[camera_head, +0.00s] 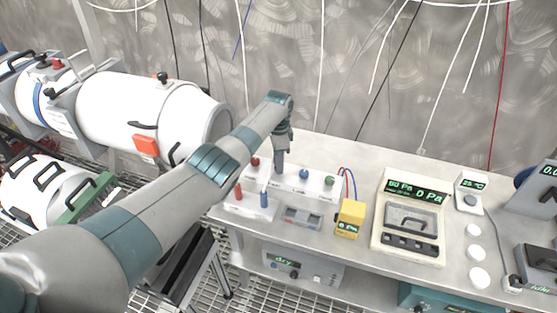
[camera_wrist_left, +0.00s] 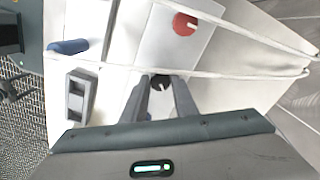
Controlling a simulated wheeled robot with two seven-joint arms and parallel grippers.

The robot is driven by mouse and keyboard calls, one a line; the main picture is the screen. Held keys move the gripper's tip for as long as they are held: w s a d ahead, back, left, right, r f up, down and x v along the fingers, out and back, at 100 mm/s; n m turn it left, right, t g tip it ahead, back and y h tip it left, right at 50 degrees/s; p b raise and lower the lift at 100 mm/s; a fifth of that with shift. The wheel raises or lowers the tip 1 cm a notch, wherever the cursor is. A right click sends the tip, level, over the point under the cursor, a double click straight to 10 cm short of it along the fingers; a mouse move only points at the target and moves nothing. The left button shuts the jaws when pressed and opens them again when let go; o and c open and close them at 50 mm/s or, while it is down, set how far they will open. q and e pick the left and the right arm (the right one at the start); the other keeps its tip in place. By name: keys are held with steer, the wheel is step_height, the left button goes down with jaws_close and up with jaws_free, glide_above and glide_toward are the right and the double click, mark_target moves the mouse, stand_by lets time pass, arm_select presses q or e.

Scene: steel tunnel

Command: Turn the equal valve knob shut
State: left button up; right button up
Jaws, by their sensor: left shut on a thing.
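The valve box (camera_head: 313,186) is a long white block on the bench, with a row of knobs on top. A red knob (camera_head: 255,162), a blue knob (camera_head: 303,174) and a green knob (camera_head: 329,181) show there. My left gripper (camera_head: 279,166) points down between the red and blue knobs. In the left wrist view, the gripper (camera_wrist_left: 161,93) is shut on a small black knob (camera_wrist_left: 160,81) with a pale pointer line, which I take as the equal valve knob. In the head view this knob is hidden by the gripper. The red knob (camera_wrist_left: 184,24) also shows in the wrist view.
Red and blue upright handles (camera_head: 264,199) stand in front of the box, beside a grey device (camera_head: 302,217). A yellow meter (camera_head: 350,218) and a pressure gauge unit (camera_head: 410,222) stand to the right. White cables cross the left wrist view. A white cylinder (camera_head: 150,108) lies at left.

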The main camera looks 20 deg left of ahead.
arm_select(q)
steer(key=n+p, duration=0.1)
steer(key=n, duration=0.4)
steer(key=shift+r+n, duration=0.15)
steer(key=shift+n, duration=0.15)
steer(key=n+p, duration=0.1)
steer(key=n, duration=0.3)
stand_by(0.4)
steer(key=o, duration=1.1)
steer(key=shift+c, duration=0.2)
steer(key=shift+r+p, duration=0.4)
steer(key=shift+r, duration=0.45)
step_height(320, 180, up, 16)
steer(key=b, duration=0.3)
steer(key=shift+f, duration=0.2)
